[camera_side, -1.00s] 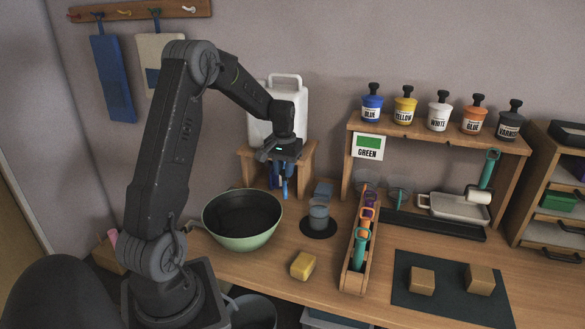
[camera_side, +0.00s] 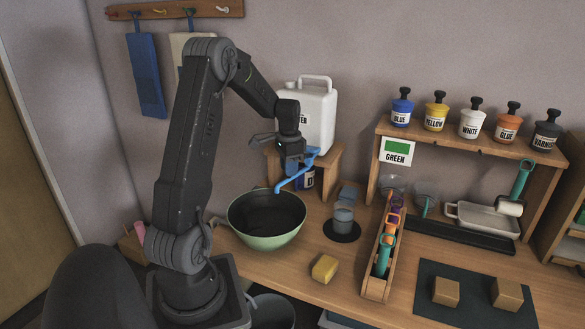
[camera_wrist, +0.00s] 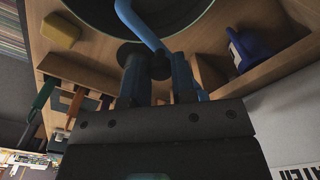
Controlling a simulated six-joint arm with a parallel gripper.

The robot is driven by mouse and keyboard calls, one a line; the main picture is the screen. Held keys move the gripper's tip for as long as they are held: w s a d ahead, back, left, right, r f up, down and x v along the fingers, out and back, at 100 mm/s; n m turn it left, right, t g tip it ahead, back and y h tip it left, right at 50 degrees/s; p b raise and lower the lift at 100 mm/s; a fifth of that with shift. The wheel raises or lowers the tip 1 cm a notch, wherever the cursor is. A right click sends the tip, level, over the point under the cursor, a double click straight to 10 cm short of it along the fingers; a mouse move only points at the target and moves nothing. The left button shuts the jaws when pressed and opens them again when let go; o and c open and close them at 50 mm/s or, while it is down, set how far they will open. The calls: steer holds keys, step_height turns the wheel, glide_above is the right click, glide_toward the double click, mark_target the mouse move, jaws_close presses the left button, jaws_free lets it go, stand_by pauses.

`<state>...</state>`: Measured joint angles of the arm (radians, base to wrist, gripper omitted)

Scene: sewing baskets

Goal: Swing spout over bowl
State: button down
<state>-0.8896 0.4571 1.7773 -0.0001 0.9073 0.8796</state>
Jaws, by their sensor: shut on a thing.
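The blue spout (camera_side: 297,177) runs from the white jug (camera_side: 318,108) on its small wooden stand. Its free end points left and hangs above the back right part of the green bowl (camera_side: 263,241). In the wrist view the spout (camera_wrist: 139,22) reaches over the dark inside of the bowl (camera_wrist: 88,12). My gripper (camera_side: 296,163) is shut on the spout near the jug. In the wrist view my gripper's fingers (camera_wrist: 160,75) stand on either side of the spout's base. The exact contact is partly hidden.
A grey cup (camera_side: 343,216) stands on a dark round mat right of the bowl. A yellow sponge (camera_side: 325,268) lies in front. A wooden rack (camera_side: 375,285) of coloured tools stands further right. A blue container (camera_side: 306,178) sits under the jug stand.

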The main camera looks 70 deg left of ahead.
steer(key=shift+a, duration=0.15)
stand_by(0.3)
steer(key=c, duration=0.9)
jaws_free()
steer(key=shift+c, duration=0.2)
steer(key=shift+r, duration=0.1)
step_height(320, 180, up, 14)
